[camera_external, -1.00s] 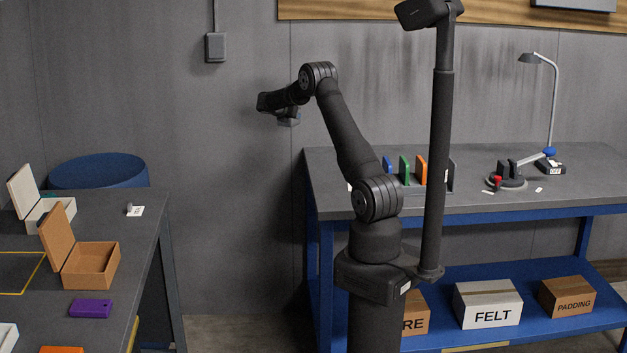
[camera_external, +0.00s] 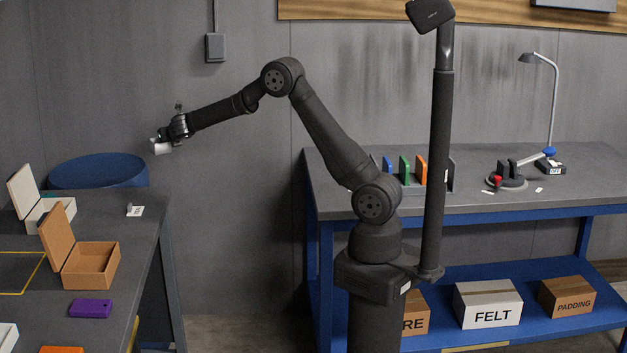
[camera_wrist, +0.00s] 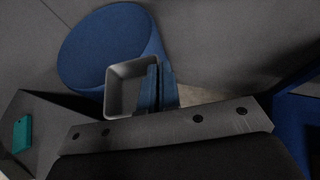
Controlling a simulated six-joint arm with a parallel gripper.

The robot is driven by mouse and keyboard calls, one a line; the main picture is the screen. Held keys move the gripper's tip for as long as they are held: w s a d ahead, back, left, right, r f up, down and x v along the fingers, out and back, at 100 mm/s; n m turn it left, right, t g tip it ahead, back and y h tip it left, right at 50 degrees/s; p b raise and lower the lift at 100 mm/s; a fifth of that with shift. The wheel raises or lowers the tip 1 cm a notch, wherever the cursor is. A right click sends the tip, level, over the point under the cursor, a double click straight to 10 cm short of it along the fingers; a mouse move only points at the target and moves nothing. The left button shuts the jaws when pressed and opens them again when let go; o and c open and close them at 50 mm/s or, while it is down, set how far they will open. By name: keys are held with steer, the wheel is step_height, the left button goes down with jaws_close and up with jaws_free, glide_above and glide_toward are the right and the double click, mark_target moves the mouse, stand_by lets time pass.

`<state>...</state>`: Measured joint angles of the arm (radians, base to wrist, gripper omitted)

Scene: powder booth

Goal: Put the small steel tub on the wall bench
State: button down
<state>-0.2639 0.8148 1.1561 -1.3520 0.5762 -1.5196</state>
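The small steel tub (camera_external: 160,147) is a grey, open square box. In the wrist view the tub (camera_wrist: 118,92) shows its hollow inside. My gripper (camera_external: 168,138) holds it in the air at the left, near the blue drum. In the wrist view my gripper's blue fingers (camera_wrist: 158,88) are close together at the tub's right wall, apparently pinching it. The bench against the back wall (camera_external: 560,190) has a grey top and blue frame and stands at the right, well away from the tub.
A blue drum (camera_external: 98,171) stands against the wall. The left table (camera_external: 140,250) holds an open brown box (camera_external: 92,265), a pale lidded box and a purple block (camera_external: 90,308). Coloured upright plates (camera_external: 421,170), a lamp (camera_external: 552,110) and a clamp stand (camera_external: 507,180) occupy the wall bench.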

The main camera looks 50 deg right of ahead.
steer(key=s+a+n+y, duration=0.3)
steer(key=s+a, duration=0.3)
steer(key=a, duration=0.6)
steer(key=s+a+n+y, duration=0.3)
steer(key=s+a, duration=0.2)
steer(key=a, duration=0.7)
steer(key=s+a+n+y, duration=0.3)
steer(key=s+a, duration=0.3)
steer(key=a, duration=0.6)
steer(key=shift+y, duration=0.3)
steer(key=a+f, duration=0.2)
steer(key=a, duration=0.1)
steer(key=s+a+f, duration=0.1)
steer(key=a+f, duration=0.1)
steer(key=a, duration=0.2)
steer(key=s+a+f, duration=0.1)
steer(key=a+f, duration=0.1)
steer(key=a, duration=0.2)
steer(key=shift+a+f, duration=0.2)
steer(key=shift+f, duration=2.05)
